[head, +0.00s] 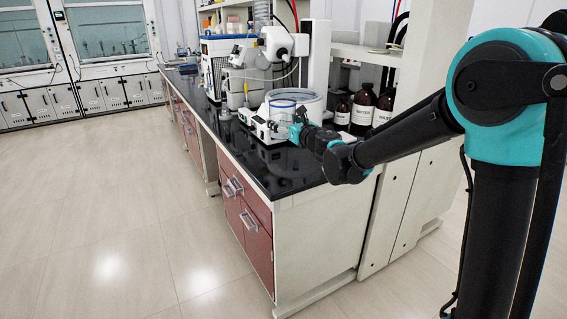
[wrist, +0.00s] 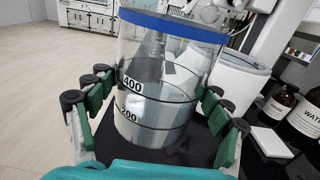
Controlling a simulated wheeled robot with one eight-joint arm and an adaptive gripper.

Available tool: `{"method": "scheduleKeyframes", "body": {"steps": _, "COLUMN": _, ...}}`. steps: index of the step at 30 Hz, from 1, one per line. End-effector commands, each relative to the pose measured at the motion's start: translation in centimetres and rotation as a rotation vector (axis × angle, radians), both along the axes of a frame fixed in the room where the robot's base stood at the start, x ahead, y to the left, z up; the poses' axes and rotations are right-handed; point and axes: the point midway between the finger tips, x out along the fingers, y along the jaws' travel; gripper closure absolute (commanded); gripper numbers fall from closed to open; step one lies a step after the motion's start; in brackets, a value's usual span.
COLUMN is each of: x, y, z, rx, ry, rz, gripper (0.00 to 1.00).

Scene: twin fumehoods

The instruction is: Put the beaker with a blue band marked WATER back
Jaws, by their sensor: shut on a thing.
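The clear beaker with a blue band (wrist: 175,27) stands upright between the green-padded fingers of my gripper (wrist: 157,88) in the wrist view. It has black 400 and 200 marks, and no WATER lettering shows on the side facing me. The gripper is shut on it. In the head view my gripper (head: 301,131) is over the near end of the black bench (head: 290,170). The beaker's blue rim (head: 283,104) shows just beyond it. Whether the beaker's base touches the bench is hard to tell.
Brown labelled bottles (head: 362,108) stand right of the beaker, under a shelf. A white-sided round vessel (wrist: 238,78) is close behind it to the right. White instruments (head: 280,45) stand farther along the bench. The near bench corner is clear, and open floor lies left.

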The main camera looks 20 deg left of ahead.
Motion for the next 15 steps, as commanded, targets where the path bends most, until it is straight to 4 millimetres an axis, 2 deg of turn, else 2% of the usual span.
{"method": "scheduleKeyframes", "body": {"steps": 1, "x": 0.0, "y": 0.0, "z": -1.3, "rx": 0.000, "ry": 0.000, "rz": 0.000, "gripper": 0.81}}
{"method": "scheduleKeyframes", "body": {"steps": 9, "x": 0.1, "y": 0.0, "z": -7.7, "rx": 0.000, "ry": 0.000, "rz": -0.001, "gripper": 0.81}}
{"method": "scheduleKeyframes", "body": {"steps": 15, "x": 0.1, "y": 0.0, "z": -10.6, "rx": 0.000, "ry": 0.000, "rz": -0.001, "gripper": 0.81}}
